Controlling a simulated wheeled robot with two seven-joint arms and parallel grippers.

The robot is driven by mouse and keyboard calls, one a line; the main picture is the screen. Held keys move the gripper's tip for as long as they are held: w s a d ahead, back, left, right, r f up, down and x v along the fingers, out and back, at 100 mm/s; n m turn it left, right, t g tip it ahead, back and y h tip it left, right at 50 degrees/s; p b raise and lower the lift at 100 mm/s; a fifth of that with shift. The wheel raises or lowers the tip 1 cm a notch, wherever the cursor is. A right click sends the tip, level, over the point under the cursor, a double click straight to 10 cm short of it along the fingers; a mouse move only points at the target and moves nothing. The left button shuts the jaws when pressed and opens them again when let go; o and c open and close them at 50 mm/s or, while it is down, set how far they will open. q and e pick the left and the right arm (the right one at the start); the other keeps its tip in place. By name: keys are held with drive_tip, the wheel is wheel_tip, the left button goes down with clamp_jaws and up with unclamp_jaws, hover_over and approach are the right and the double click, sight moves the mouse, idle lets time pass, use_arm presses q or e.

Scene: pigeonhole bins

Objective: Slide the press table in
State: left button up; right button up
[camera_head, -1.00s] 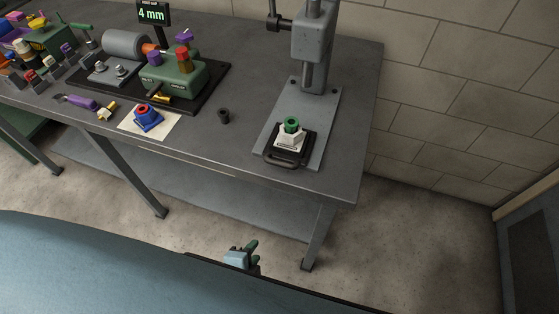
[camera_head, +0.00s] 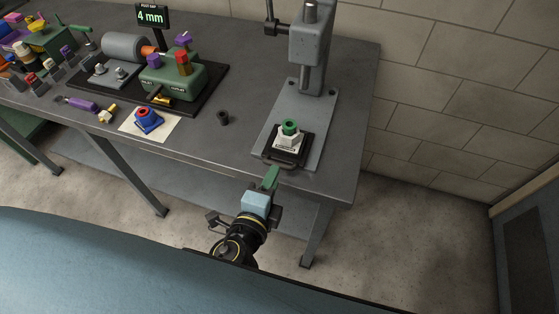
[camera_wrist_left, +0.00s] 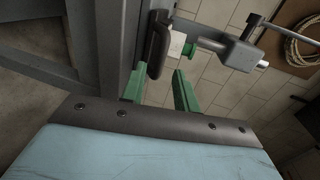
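The press table is a black sliding plate (camera_head: 297,157) with a front handle, standing out in front of the grey press column (camera_head: 309,60). It carries a white block (camera_head: 289,138) with a green ring (camera_head: 290,127). My left gripper (camera_head: 271,177) is just in front of the handle, near the bench's front edge. In the left wrist view its two green fingers (camera_wrist_left: 160,84) stand apart with nothing between them. The dark handle (camera_wrist_left: 154,46) lies ahead of them, apart from the fingertips, with the white block (camera_wrist_left: 177,45) behind it. My right gripper is not in view.
The grey bench (camera_head: 235,150) also holds a blue and red part (camera_head: 147,119) on a pale sheet, a small black cylinder (camera_head: 223,117) and a green valve fixture (camera_head: 172,78). A block wall (camera_head: 450,90) stands behind. Floor to the right is clear.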

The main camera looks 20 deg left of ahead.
sight(279, 164)
use_arm(q)
drive_tip(key=x, duration=0.5)
drive_tip(key=shift+w+f, duration=0.1)
drive_tip(key=shift+w, duration=0.25)
drive_tip(key=shift+c, duration=0.2)
clamp_jaws()
